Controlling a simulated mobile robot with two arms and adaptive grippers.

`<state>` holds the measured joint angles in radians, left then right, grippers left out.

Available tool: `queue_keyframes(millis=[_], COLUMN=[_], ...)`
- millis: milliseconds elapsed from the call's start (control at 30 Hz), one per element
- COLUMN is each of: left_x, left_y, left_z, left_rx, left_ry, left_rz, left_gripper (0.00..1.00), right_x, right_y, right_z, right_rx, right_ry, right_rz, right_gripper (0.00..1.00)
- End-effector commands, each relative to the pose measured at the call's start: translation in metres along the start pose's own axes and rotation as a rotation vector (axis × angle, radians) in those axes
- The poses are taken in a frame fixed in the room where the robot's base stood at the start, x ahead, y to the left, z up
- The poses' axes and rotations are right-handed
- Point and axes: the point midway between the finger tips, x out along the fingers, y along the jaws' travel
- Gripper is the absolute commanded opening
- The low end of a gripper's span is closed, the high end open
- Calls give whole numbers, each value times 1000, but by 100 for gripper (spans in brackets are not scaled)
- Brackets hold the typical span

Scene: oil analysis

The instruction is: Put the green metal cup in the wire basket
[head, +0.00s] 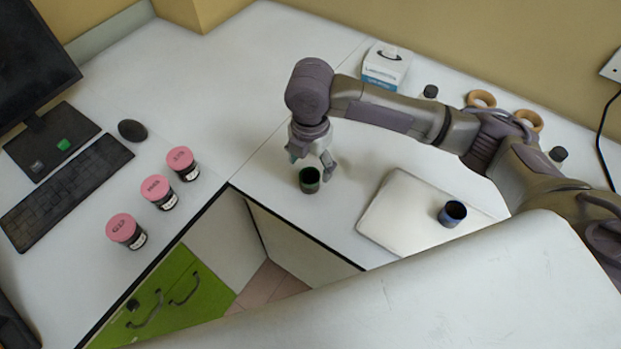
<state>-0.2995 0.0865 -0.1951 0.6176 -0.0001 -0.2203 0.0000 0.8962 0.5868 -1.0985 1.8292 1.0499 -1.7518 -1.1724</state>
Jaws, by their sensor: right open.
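The green metal cup (310,185) is small and dark with a green rim, standing upright on the white bench near the inner corner. My right gripper (311,161) is open just above and behind the cup, pointing down, with one finger to the right of it. I cannot tell whether a finger touches the cup. A blue cup (452,218) stands on a closed silver laptop (400,205) at the right. No wire basket shows in this view. My left gripper is not in view.
Several pink-lidded jars (158,191) stand left of the bench corner, near a keyboard (66,188) and mouse (132,130). A tissue box (386,66), black caps and cork rings (481,99) lie at the back.

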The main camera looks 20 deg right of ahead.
Motion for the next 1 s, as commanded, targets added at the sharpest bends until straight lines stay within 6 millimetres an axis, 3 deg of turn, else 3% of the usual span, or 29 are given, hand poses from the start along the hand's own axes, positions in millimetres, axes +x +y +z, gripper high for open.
queue_keyframes(millis=[167, 400, 700, 1000], left_x=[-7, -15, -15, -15], left_y=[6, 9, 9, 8], left_z=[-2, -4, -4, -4], left_rx=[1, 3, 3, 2], left_ry=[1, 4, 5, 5], left_rz=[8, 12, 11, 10], left_gripper=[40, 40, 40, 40], right_x=[14, 48, 54, 54], right_y=[-1, -1, -1, -1], right_z=[-2, -2, -1, -1], right_rx=[0, 1, 0, 0], right_ry=[2, 0, -2, -2], right_rz=[-2, 0, 2, 2], right_gripper=[76, 76, 76, 26])
